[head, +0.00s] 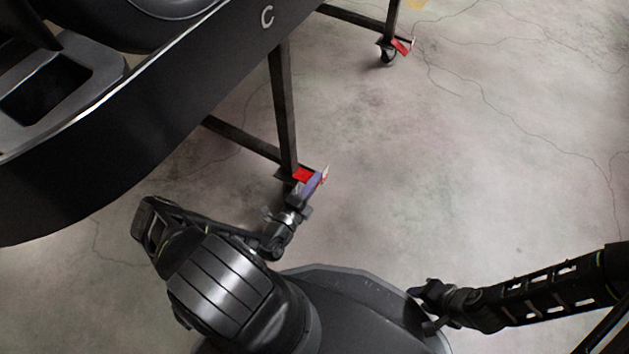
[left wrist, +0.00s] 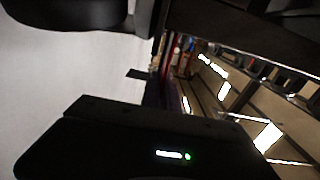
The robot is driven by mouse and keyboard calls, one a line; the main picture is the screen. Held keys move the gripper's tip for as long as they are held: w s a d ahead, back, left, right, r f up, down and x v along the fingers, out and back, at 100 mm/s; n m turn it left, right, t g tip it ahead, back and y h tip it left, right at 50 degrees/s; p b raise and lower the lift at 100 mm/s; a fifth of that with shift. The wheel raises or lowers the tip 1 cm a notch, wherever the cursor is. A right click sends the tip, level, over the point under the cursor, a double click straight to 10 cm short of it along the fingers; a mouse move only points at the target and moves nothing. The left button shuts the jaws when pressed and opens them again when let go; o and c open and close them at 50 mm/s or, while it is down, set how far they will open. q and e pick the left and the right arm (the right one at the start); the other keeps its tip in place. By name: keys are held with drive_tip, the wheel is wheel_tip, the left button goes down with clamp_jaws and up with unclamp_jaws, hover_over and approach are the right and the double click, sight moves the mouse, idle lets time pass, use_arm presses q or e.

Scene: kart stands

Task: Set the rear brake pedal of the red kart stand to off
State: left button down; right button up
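The dark kart stand (head: 285,110) stands on legs with casters. A red brake pedal (head: 304,174) sits at the foot of the nearer leg, and a second red pedal (head: 401,47) is at the farther caster. My left gripper (head: 311,187) is at the nearer pedal, its bluish fingertip end touching or just in front of it; the finger gap is too small to make out. That gripper hides most of the nearer caster. My right gripper (head: 424,306) is open and empty, low at the right, away from the stand. In the left wrist view, neither fingers nor pedal can be made out.
The black kart body (head: 190,100) marked C overhangs at the upper left, above my left arm. A dark lower crossbar (head: 240,138) runs to the nearer leg. The cracked concrete floor (head: 500,150) is clear to the right.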

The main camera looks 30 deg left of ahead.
use_arm(q)
drive_tip(key=c, duration=1.6)
unclamp_jaws()
drive_tip(key=s+p, duration=0.2)
drive_tip(key=s, duration=0.5)
drive_tip(key=shift+s, duration=0.4)
drive_tip(key=shift+d, duration=0.1)
